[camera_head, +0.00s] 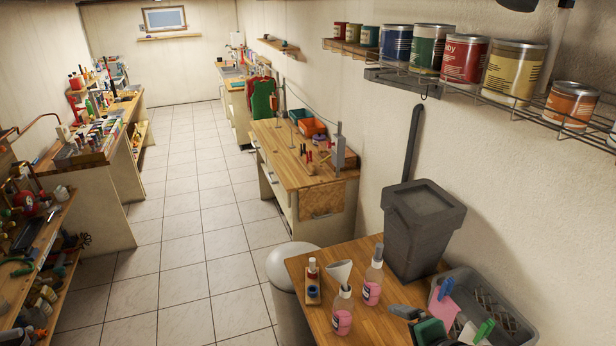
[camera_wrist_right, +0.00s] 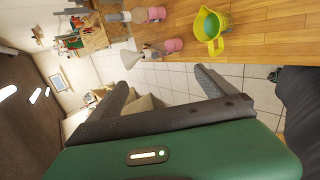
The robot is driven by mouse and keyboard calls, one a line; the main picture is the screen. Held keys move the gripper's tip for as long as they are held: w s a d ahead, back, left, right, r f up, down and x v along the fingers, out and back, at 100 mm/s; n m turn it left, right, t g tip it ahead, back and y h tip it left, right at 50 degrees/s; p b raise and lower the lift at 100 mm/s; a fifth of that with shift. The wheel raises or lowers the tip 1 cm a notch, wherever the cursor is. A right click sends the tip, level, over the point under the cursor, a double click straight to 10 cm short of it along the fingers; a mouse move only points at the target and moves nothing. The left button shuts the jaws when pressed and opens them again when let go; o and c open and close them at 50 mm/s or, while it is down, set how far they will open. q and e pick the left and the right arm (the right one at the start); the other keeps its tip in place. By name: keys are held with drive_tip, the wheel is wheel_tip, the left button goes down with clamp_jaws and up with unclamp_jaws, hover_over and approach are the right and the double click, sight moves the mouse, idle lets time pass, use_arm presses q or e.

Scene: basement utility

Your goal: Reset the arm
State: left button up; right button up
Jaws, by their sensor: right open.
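My right gripper (camera_wrist_right: 160,77) shows in the right wrist view with its green body and two dark fingers spread wide apart. Nothing is between the fingers. In the head view, a green and dark grey shape at the bottom right, beside the basket, appears to be this gripper (camera_head: 422,320), partly cut off by the frame edge. It is over the near part of the wooden table (camera_head: 385,312). My left gripper is in neither view.
A yellow jug (camera_wrist_right: 218,42) shows in the right wrist view. Paint cans (camera_head: 463,61) line a wall shelf. The tiled aisle (camera_head: 185,220) is clear.

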drive_tip(key=s+d+f+m+g+h+b, duration=0.1)
drive_tip(key=s+f+m+g+h+b, duration=0.15)
drive_tip(key=f+m+b, duration=0.7)
drive_tip(key=s+d+f+m+g+h+b, duration=0.1)
drive_tip(key=s+f+m+b, duration=0.2)
drive_tip(key=f+m+b, duration=0.7)
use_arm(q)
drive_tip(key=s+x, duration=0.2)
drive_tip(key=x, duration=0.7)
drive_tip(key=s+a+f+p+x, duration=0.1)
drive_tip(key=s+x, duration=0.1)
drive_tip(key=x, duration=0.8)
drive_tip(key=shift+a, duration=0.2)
use_arm(e)
drive_tip(key=s+a+f+m+g+y, duration=0.1)
drive_tip(key=s+a+f+m+g, duration=0.1)
drive_tip(key=f, duration=0.6)
drive_tip(key=s+a+g, duration=0.1)
drive_tip(key=s, duration=0.1)
drive_tip(key=shift+s+a+f, duration=0.25)
drive_tip(key=shift+s+a, duration=0.15)
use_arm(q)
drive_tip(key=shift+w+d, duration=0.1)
use_arm(e)
drive_tip(key=shift+d, duration=0.15)
